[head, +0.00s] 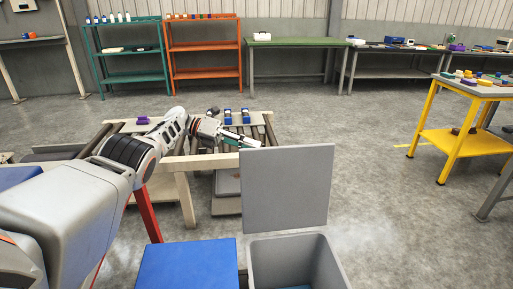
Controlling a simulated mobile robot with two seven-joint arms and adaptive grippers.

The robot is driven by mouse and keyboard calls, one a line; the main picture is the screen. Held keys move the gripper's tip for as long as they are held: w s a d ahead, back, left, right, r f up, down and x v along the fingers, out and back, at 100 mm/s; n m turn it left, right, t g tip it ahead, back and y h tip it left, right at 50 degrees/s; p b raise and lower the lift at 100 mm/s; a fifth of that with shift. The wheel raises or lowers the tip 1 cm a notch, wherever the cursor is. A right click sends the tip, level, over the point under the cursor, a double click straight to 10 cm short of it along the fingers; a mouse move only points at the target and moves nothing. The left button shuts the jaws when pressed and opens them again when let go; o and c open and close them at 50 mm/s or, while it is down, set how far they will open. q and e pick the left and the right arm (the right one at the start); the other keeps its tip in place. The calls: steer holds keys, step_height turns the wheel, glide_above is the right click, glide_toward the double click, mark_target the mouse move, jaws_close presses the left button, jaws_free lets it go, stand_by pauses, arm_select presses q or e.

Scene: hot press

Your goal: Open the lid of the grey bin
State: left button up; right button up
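The grey bin (315,262) stands at the bottom centre-right, its near part cut off by the picture edge. Its grey square lid (287,188) stands upright at the back of the bin, so the mouth is open. Something blue shows at the bottom inside. My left gripper (254,141) is just beyond the lid's upper left corner, pointing right. I see no clear contact with the lid, and its finger gap is too small to judge. My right gripper is not in view.
A blue lid or box top (188,265) lies left of the grey bin. A roller conveyor (180,165) stands behind my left arm. A yellow-framed table (465,142) is at the right. The floor right of the bin is clear.

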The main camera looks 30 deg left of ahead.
arm_select(q)
steer(key=shift+b+v, duration=0.4)
steer(key=shift+v, duration=1.7)
steer(key=shift+s, duration=0.1)
